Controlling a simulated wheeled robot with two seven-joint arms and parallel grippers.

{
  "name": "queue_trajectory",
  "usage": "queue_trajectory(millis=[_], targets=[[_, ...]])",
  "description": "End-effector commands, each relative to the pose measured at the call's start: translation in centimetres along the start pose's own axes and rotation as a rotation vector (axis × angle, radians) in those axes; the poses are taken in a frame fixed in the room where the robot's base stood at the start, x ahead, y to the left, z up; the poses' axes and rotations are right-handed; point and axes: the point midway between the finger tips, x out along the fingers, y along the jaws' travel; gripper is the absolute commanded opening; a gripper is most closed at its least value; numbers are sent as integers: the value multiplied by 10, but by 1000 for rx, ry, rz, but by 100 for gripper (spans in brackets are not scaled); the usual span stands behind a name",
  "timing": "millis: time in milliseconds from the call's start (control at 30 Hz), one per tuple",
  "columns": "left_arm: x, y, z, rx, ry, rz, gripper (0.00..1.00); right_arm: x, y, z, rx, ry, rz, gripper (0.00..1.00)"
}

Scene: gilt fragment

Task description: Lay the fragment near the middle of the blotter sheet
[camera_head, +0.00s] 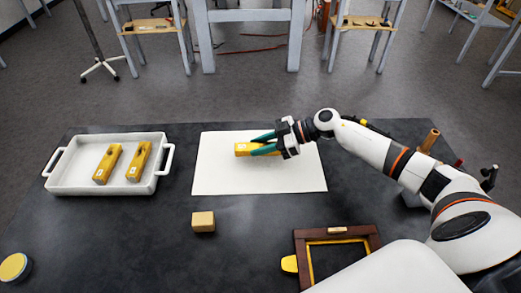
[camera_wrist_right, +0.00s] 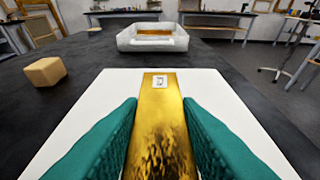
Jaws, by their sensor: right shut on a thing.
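The gilt fragment (camera_head: 242,149) is a gold-yellow bar with a small white label at its far end. In the wrist view the fragment (camera_wrist_right: 160,115) runs lengthwise between two teal fingers. My right gripper (camera_head: 257,145) is shut on it. The white blotter sheet (camera_head: 225,178) lies flat on the dark table. The fragment shows over the sheet's middle, somewhat toward its far side; I cannot tell whether it touches the sheet. The sheet (camera_wrist_right: 85,110) also spreads below the fingers in the wrist view. My left gripper is not in view.
A white two-handled tray (camera_head: 105,190) at the left holds two similar gilt pieces (camera_head: 107,163). A tan block (camera_head: 203,221) sits in front of the sheet. A dark wooden frame (camera_head: 365,237), a yellow piece (camera_head: 289,263) and a round tin (camera_head: 15,267) lie nearer the front.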

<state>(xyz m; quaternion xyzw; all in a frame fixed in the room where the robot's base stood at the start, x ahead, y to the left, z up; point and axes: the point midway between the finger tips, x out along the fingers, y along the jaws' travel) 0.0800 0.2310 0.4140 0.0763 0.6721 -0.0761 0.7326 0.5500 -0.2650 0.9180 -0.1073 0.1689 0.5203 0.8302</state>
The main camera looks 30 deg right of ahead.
Motion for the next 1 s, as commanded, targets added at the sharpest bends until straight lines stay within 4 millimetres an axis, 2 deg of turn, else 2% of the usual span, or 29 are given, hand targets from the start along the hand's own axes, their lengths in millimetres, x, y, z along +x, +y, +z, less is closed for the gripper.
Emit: queue_trajectory(millis=[133,500,533,633,1000], targets=[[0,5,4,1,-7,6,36,8,0,-18,2,-1,0,8],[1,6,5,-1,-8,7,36,10,0,-23,1,0,0,8],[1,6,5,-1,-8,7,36,10,0,-22,1,0,0,35],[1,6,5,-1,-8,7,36,9,0,-22,0,0,0,52],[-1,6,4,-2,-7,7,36,6,0,-18,0,0,0,52]])
